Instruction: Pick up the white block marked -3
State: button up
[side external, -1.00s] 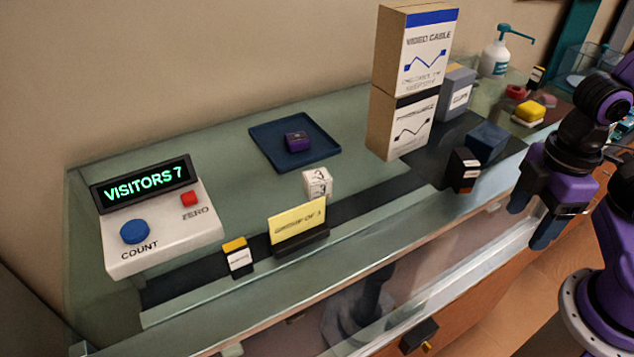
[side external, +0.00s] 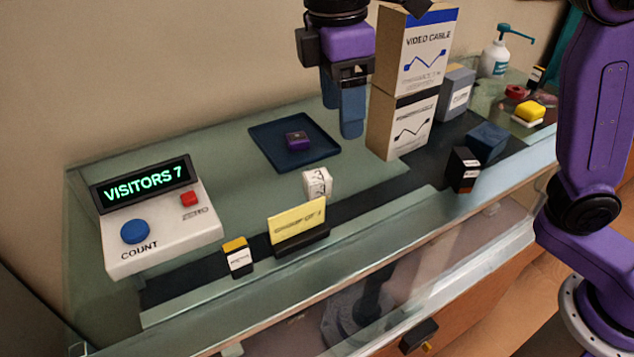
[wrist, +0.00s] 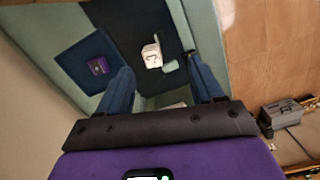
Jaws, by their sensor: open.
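A small white block (side external: 318,183) with dark markings stands on the glass counter, behind the yellow card; its exact marking is hard to read in the side view. In the wrist view the white block (wrist: 152,55) shows between and beyond my two fingers, with a dark mark on its top. My gripper (side external: 342,112) is open and empty. It hangs above the counter, higher than the block and to its right in the side view, in front of the stacked boxes. Its fingers (wrist: 165,90) point down and do not touch the block.
A blue tray (side external: 262,131) with a purple block (side external: 297,141) lies behind the white block. The yellow card (side external: 297,220) stands just in front of it. Tall stacked boxes (side external: 400,125) are at right. A counter device (side external: 160,240) is at left.

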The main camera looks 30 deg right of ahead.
send_near(317, 175)
jog(key=shift+n, duration=0.3)
notch_tip(317, 175, down, 5)
jog(key=shift+s+f, duration=0.15)
jog(key=shift+f, duration=0.05)
jog(key=shift+d+f, duration=0.2)
jog(key=shift+f, duration=1.05)
jog(key=shift+d+f, duration=0.25)
jog(key=shift+f, duration=1.05)
jog(key=shift+c, duration=0.3)
jog(key=c, duration=1)
